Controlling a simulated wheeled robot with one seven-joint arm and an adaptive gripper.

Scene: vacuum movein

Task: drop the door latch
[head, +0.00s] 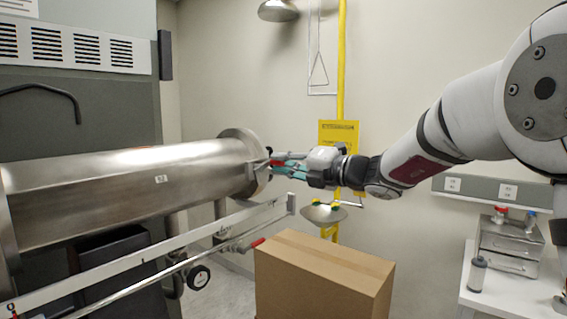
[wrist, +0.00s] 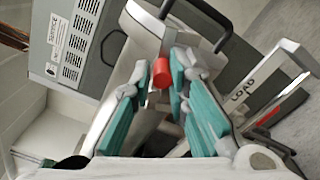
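The door latch shows as a red-tipped handle (wrist: 161,73) at the end of the steel chamber (head: 130,190). In the wrist view the red tip stands between the two teal fingers of my gripper (wrist: 162,64), with a finger close on each side. In the head view my gripper (head: 276,168) is at the chamber's round end flange (head: 241,150), and the red tip shows small beside the fingers. I cannot tell whether the fingers press on the red tip or stand just apart from it. The latch's pivot is mostly hidden.
A long pale bar marked LOAD (wrist: 243,92) with a red-ended rod (head: 257,243) runs below the chamber. A cardboard box (head: 325,275) stands below my gripper. A yellow pipe (head: 341,60) and eyewash bowl (head: 324,214) are behind. A side table (head: 500,295) is at right.

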